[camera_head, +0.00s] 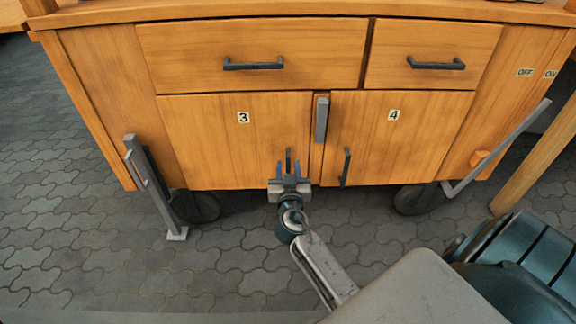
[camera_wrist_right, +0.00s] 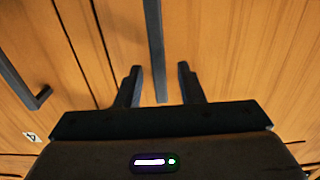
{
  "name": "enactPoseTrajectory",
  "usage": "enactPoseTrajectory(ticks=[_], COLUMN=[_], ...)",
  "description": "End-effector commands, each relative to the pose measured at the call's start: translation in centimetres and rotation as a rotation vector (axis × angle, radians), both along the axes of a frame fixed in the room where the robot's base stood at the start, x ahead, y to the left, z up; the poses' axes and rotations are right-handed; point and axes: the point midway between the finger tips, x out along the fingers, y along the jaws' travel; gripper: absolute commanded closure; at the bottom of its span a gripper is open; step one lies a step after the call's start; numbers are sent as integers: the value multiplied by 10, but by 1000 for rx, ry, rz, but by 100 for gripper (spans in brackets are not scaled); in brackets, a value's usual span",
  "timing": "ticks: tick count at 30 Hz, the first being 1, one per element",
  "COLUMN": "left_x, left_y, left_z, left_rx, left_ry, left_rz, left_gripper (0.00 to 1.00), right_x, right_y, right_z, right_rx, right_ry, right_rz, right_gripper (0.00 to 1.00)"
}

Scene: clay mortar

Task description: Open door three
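Door three (camera_head: 225,150) is the lower left wooden door of the cabinet, marked 3, and it looks closed. Its dark upright handle (camera_head: 289,155) is at the door's right side. My right gripper (camera_head: 289,170) is in front of the lower part of this handle. In the right wrist view, the handle (camera_wrist_right: 155,45) reaches down between the two fingers of the right gripper (camera_wrist_right: 160,80). The fingers are open, with a gap on both sides of the handle. My left gripper is in neither view.
Door four (camera_head: 400,140) is to the right, with its own dark handle (camera_head: 346,167). A grey upright bar (camera_head: 321,120) sits between the doors. Drawers (camera_head: 250,45) are above. A grey bracket (camera_head: 150,180) stands at the left; paved floor (camera_head: 90,240) is open there.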

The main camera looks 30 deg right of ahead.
Motion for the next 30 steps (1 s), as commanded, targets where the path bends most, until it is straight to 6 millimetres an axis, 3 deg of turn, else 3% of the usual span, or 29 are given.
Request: enactPoseTrajectory(ticks=[4,13,14,19,30], left_x=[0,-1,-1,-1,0], left_y=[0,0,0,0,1], left_z=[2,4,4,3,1], left_rx=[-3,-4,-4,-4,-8], left_ry=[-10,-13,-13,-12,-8], left_rz=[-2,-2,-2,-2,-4], left_gripper=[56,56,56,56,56], right_x=[10,12,12,12,11], right_y=[-7,-8,-8,-8,-7], right_z=[0,0,0,0,-1], right_rx=[-1,1,1,1,1], right_ry=[1,1,1,1,0], right_rz=[0,-1,-1,-1,-7], right_gripper=[65,65,67,100,100])
